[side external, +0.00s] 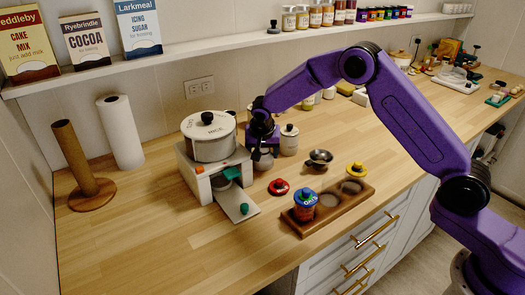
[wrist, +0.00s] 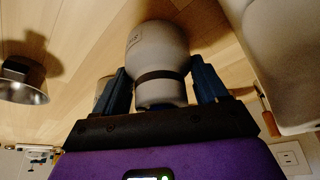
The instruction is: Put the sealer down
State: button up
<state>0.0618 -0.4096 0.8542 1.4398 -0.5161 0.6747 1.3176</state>
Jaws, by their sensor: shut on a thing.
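My gripper (side external: 263,138) points down over the wooden counter, just right of the white machine with the lidded pot. In the wrist view its two blue fingers (wrist: 163,82) are closed on either side of a pale grey, rounded thing with a dark band (wrist: 157,50), which I take to be the sealer. In the side view the sealer (side external: 263,161) shows below the fingers, upright and close to the counter. I cannot tell whether its base touches the wood.
The white machine (side external: 203,177) with a pot (side external: 209,135) stands close on the left. A lidded canister (side external: 289,140) stands close on the right. A metal cup (side external: 319,159), a red knob-like lid (side external: 279,187) and a wooden tray (side external: 330,211) are nearer the front. The left front counter is clear.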

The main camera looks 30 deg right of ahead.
jog(key=o, duration=1.3)
jog(key=v, duration=1.2)
jog(key=shift+r, duration=0.1)
